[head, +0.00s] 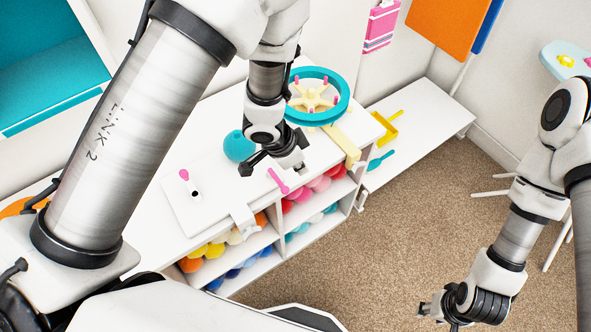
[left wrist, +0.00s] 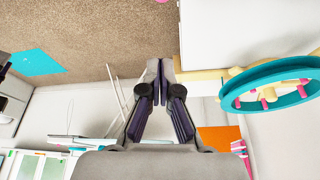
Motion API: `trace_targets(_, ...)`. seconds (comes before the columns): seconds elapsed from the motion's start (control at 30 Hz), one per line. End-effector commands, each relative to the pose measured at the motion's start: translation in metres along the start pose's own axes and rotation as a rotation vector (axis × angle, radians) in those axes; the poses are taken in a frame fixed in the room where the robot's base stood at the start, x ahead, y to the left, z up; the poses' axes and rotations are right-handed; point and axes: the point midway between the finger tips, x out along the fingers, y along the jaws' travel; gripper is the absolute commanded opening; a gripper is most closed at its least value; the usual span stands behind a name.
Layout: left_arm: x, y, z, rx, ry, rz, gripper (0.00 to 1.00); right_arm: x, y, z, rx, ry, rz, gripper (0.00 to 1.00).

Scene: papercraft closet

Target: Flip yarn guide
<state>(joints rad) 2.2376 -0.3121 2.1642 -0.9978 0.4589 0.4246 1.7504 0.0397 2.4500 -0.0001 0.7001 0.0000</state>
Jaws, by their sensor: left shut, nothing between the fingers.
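A yarn winder with a teal ring (head: 317,96), a cream star and pink pegs stands on the white cabinet top; its teal ring also shows at the right of the left wrist view (left wrist: 270,83). A thin pink bar (head: 277,181) lies at the front of a white board (head: 215,200); I cannot tell whether this is the yarn guide. My left gripper (head: 300,168) is shut and empty, above the cabinet near the pink bar and in front of the winder. Its closed fingers show in the left wrist view (left wrist: 161,72). My right gripper (head: 424,309) hangs over the carpet, its fingers too small to judge.
A teal ball (head: 239,146) sits behind my left gripper. A pink-topped piece (head: 185,176) stands on the board. Shelves below hold several coloured yarn balls (head: 303,195). A lower white bench (head: 425,115) carries yellow and teal tools.

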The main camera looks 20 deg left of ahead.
Motion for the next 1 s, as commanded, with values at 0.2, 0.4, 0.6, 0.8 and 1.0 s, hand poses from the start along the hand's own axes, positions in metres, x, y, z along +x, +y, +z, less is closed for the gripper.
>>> trace_targets(0.2,0.06,0.0,0.004,0.003,0.0,0.001,0.0,0.05,0.0,0.0,0.0,-0.001,0.0,0.4)
trace_targets(0.4,0.061,0.0,0.029,-0.004,0.0,-0.001,0.0,0.088,0.001,0.0,0.0,-0.001,0.0,0.4)
trace_targets(0.6,0.052,0.0,0.04,-0.001,-0.001,0.0,0.0,0.099,0.001,0.0,0.0,-0.001,0.0,0.4)
trace_targets(0.8,0.049,0.001,0.041,0.0,-0.002,0.0,0.0,0.097,0.001,0.0,0.0,0.0,0.0,0.4)
trace_targets(1.0,0.049,0.0,0.041,0.001,-0.002,0.001,0.0,0.096,0.001,0.0,0.0,0.0,0.0,0.4)
